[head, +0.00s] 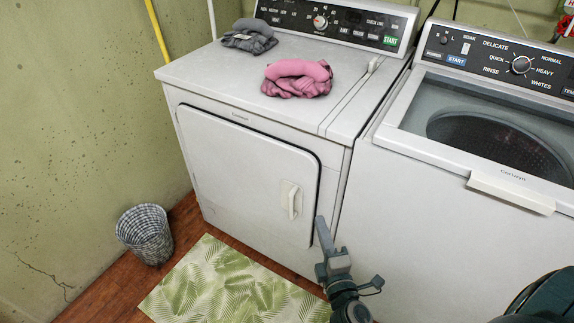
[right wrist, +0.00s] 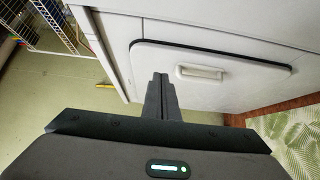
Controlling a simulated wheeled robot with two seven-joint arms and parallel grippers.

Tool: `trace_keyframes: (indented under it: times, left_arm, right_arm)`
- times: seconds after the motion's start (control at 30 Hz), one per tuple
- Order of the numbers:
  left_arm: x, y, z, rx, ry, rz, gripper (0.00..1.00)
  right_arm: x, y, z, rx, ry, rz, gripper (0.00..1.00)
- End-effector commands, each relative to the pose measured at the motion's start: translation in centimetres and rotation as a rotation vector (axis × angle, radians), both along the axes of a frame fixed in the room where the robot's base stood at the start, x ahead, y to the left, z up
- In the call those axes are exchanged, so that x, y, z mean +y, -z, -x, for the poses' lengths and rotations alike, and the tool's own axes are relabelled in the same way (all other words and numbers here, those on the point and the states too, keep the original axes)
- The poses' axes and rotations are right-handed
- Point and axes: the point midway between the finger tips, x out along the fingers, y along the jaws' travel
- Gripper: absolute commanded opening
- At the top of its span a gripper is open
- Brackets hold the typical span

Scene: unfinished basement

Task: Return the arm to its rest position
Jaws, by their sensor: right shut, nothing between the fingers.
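My right gripper (head: 322,235) is in the lower middle of the head view, in front of the dryer (head: 185,82) near the lower right of its closed door (head: 245,170). Its fingers are together and hold nothing. In the right wrist view, the shut fingers (right wrist: 160,85) point toward the dryer front, with the white door handle (right wrist: 200,73) just to their right. The handle also shows in the head view (head: 292,200), above and left of the fingertips. I cannot tell whether the fingers touch the dryer. My left gripper is not in view.
A washer (head: 390,190) with a see-through lid stands right of the dryer. A pink cloth (head: 297,79) and a grey cloth (head: 249,36) lie on the dryer. A woven basket (head: 145,234) stands by the left wall. A leaf-patterned mat (head: 225,285) lies on the floor.

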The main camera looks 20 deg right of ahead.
Motion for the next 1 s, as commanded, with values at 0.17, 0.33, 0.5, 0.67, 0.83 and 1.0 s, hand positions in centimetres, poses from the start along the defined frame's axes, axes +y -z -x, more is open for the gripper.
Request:
trace_keyframes:
  times: [0.17,0.33,0.5,0.67,0.83,1.0]
  left_arm:
    - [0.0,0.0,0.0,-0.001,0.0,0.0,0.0]
    - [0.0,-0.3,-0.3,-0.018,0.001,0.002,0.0]
    - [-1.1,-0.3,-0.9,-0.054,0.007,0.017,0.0]
    - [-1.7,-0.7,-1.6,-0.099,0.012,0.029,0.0]
    - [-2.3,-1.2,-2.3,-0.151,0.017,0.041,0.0]
    - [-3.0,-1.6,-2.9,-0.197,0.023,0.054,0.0]
  right_arm:
    - [0.1,0.2,0.0,0.003,-0.001,-0.009,0.0]
    - [0.7,2.9,-0.1,0.045,-0.011,-0.105,0.0]
    - [2.3,9.7,0.6,0.158,-0.012,-0.341,0.0]
    - [4.3,18.6,3.1,0.324,0.033,-0.639,0.0]
    - [6.3,27.9,8.3,0.521,0.153,-0.941,0.0]
    - [7.7,35.3,14.8,0.696,0.328,-1.182,0.0]
